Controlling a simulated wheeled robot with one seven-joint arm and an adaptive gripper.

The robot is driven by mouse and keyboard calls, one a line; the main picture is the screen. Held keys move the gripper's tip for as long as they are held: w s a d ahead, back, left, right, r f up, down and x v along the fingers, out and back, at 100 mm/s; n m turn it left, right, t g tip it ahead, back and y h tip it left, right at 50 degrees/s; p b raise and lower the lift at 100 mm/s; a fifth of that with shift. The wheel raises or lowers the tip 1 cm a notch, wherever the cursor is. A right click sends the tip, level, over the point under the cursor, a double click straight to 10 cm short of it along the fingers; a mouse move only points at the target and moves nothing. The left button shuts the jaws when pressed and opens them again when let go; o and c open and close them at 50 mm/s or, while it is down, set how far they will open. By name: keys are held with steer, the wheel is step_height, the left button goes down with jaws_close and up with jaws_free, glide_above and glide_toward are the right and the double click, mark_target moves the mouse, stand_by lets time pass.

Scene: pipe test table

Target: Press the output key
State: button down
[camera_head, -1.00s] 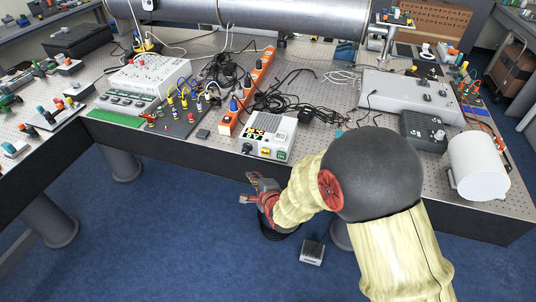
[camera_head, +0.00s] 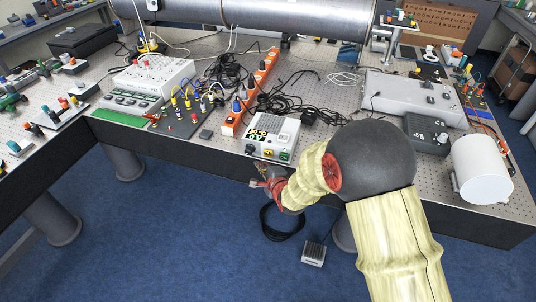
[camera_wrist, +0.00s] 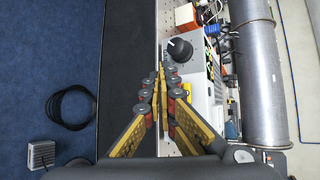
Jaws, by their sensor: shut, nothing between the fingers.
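A white power box (camera_head: 272,138) with a lit display stands at the front edge of the table. Its front has a black knob, a yellow key (camera_head: 267,154) and a green key (camera_head: 285,156); I cannot read which is the output key. My gripper (camera_head: 257,178) is in front of the table edge, just below the box in the head view. In the wrist view my gripper (camera_wrist: 160,72) is shut and empty, its fingertips beside the box (camera_wrist: 201,70) near the black knob (camera_wrist: 180,50). The fingers hide part of the box front, and I cannot tell whether they touch it.
An orange power strip (camera_head: 262,80) and black cables lie behind the box. A black coil (camera_head: 283,222) and a small grey box (camera_head: 313,253) are on the blue floor.

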steer(key=shift+w+d, duration=0.25)
steer(key=shift+w, duration=0.5)
steer(key=shift+w+d, duration=0.25)
steer(key=shift+w, duration=0.45)
steer(key=shift+w, duration=0.1)
stand_by(0.4)
steer(key=shift+w+d, duration=0.1)
steer(key=shift+w, duration=0.15)
steer(key=shift+w+d, duration=0.15)
steer(key=shift+w, duration=0.25)
stand_by(0.7)
stand_by(0.4)
steer(key=shift+s+a+b, duration=0.25)
steer(key=shift+s+b, duration=0.05)
steer(key=shift+s, duration=0.5)
steer(key=shift+s, duration=0.1)
steer(key=s, duration=0.1)
steer(key=s+a, duration=0.1)
steer(key=s, duration=0.2)
steer(key=shift+s+a, duration=0.25)
steer(key=shift+a, duration=0.05)
